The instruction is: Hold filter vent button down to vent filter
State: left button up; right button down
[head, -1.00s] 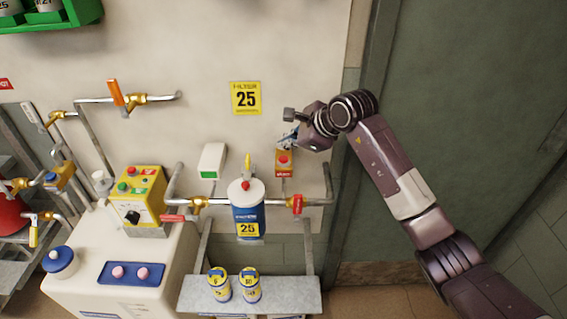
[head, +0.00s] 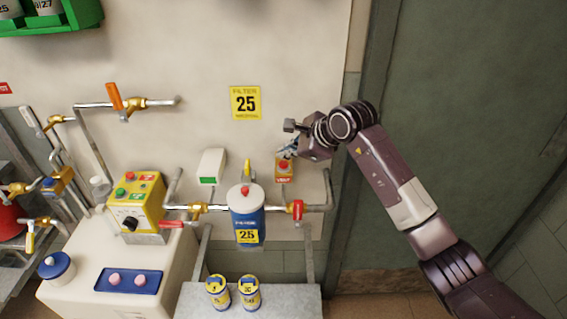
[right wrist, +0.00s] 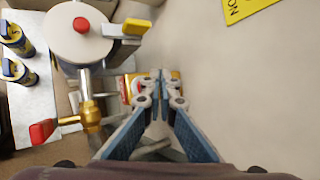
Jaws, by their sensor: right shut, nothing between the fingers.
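The vent button box (head: 284,177) is a small orange box with a red button (head: 282,166), on the wall right of the filter. My right gripper (head: 289,150) is shut and empty, at the upper edge of this box. In the right wrist view its closed fingertips (right wrist: 160,76) are in front of the box (right wrist: 126,90) and hide part of it. I cannot tell whether they touch the button. The blue and white filter (head: 247,215), labelled 25, stands left of the box; it also shows in the right wrist view (right wrist: 80,35). My left gripper is not in view.
A red-handled valve (head: 296,210) sits on the pipe just below the box. A yellow handle (head: 247,168) rises behind the filter. Two small canisters (head: 218,292) stand on the bench below. The wall above the box is clear.

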aim_at(285, 164)
dwell(0.6)
jog(key=shift+f+b, duration=0.45)
jog(key=shift+b, duration=0.05)
jog(key=shift+f+b, duration=0.55)
jog(key=shift+f, duration=0.05)
dwell(0.5)
dwell(2.4)
jog(key=shift+r+p, duration=0.45)
jog(key=shift+r, duration=0.6)
jog(key=shift+r+p, duration=1.15)
jog(key=shift+r, duration=1.35)
